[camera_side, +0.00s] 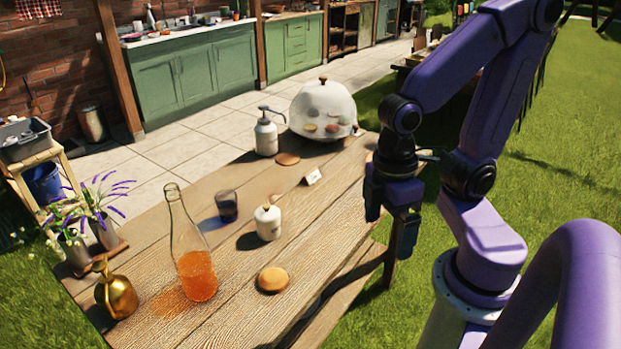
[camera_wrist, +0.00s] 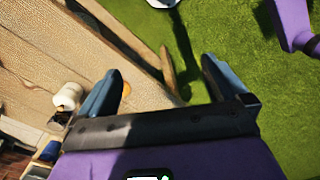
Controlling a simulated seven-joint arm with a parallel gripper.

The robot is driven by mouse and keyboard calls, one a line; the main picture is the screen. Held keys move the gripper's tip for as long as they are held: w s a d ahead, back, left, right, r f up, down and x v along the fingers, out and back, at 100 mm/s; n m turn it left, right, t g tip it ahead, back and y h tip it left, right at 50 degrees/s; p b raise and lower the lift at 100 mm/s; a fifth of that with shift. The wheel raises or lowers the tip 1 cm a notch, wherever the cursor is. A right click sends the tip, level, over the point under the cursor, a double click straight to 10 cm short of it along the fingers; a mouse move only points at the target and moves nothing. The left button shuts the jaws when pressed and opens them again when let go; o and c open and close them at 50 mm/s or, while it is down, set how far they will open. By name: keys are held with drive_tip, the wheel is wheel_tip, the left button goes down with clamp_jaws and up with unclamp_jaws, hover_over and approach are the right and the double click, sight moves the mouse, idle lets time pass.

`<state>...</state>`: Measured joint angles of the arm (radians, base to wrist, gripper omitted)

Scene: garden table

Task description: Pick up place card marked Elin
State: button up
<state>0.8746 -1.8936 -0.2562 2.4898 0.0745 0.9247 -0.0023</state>
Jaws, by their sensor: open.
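The place card (camera_side: 313,177) is a small white folded card standing on the wooden table (camera_side: 238,262) near its right edge, in front of the clear dome. Its writing is too small to read. My gripper (camera_side: 390,230) is open and empty beyond the table's right edge, to the right of the card and apart from it. In the wrist view my gripper (camera_wrist: 160,66) shows two spread dark blue fingers over the table edge and grass. The card does not show in the wrist view.
A domed cover (camera_side: 323,108), pump bottle (camera_side: 266,135), flat biscuit (camera_side: 287,159), white jar (camera_side: 268,222), dark glass (camera_side: 227,206), orange bottle (camera_side: 197,275), bun (camera_side: 273,280) and brass can (camera_side: 117,292) stand around the table. Bare wood surrounds the card.

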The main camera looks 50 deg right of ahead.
drive_tip(key=w+a+f+m+g+y, duration=0.1)
drive_tip(key=w+f+m+g+y, duration=0.1)
drive_tip(key=w+m+y, duration=0.35)
drive_tip(key=w+a+f+m+g+y, duration=0.2)
drive_tip(key=w+m, duration=0.5)
drive_tip(key=m, duration=0.4)
drive_tip(key=w+d+m+t+y, duration=0.2)
drive_tip(key=w+m+t+y, duration=0.1)
drive_tip(key=w+m, duration=0.3)
drive_tip(key=m+t+h, duration=1.1)
drive_tip(key=m+t, duration=0.4)
drive_tip(key=m, duration=1)
approach(312, 173)
drive_tip(key=x, duration=0.6)
drive_tip(key=shift+w+a, duration=0.1)
drive_tip(key=shift+a, duration=0.15)
drive_tip(key=shift+x, duration=2.65)
drive_tip(key=shift+d, duration=0.2)
